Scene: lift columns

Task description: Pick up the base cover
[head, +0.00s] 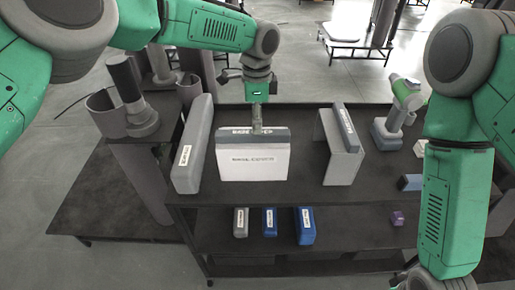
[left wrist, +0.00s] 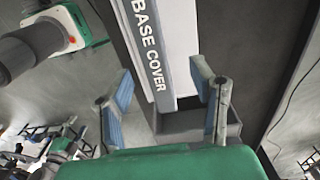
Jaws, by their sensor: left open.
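The base cover (head: 252,168) stands upright on the dark table, with a white front panel and a grey labelled top edge. In the left wrist view, its labelled edge (left wrist: 150,50) runs between my finger lines. My left gripper (head: 257,128) is at the top edge of the cover in the head view. In the left wrist view, my left gripper (left wrist: 160,78) is open, with a blue-padded finger on either side of the cover's edge. I cannot tell whether a pad touches it. My right arm comes down at the right; its gripper is out of the picture.
A long grey labelled part (head: 191,148) stands left of the cover. A grey angled panel (head: 340,150) stands to its right. A green-topped tool (head: 405,95) is farther right. Small blue and grey boxes (head: 305,226) sit on the lower shelf (head: 350,235).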

